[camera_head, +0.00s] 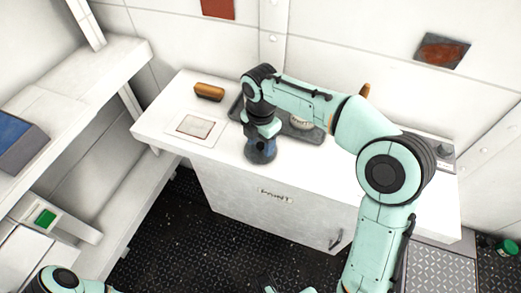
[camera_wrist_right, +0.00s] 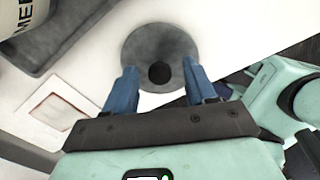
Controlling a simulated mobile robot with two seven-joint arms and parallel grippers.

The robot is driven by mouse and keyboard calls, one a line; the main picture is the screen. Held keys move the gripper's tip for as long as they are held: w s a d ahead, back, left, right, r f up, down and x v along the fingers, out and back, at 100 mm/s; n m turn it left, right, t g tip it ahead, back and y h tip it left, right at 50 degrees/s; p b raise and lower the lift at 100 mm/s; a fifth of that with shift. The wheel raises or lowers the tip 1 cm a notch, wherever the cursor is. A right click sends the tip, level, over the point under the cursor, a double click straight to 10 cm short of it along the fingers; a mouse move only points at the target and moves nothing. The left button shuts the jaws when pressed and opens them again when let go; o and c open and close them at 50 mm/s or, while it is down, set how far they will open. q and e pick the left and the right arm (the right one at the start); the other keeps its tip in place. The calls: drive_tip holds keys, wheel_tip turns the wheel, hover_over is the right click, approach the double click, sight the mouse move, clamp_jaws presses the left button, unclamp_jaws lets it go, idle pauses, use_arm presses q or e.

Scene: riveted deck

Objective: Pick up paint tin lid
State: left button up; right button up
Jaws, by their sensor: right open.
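The paint tin lid appears to be the grey round disc (camera_wrist_right: 158,32) with a dark round centre, lying flat on the white counter in the right wrist view. In the head view a grey edge of it (camera_head: 260,157) shows under my right gripper, close to the counter's front edge. My right gripper (camera_head: 262,143) points down over the disc. In the wrist view its two blue fingers (camera_wrist_right: 159,67) are open, one on each side of the dark centre, with nothing held. Whether the fingers touch the disc cannot be told. My left gripper is not in view.
The white counter (camera_head: 157,128) bears a dark grey tray (camera_head: 236,108) with a pale round item (camera_head: 301,123), a brown block (camera_head: 209,91) and a framed white card (camera_head: 195,128). White shelves (camera_head: 75,110) stand at left. Dark riveted floor lies in front.

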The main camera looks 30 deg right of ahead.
drive_tip(key=shift+c, duration=0.4)
clamp_jaws()
drive_tip(key=shift+r, duration=0.2)
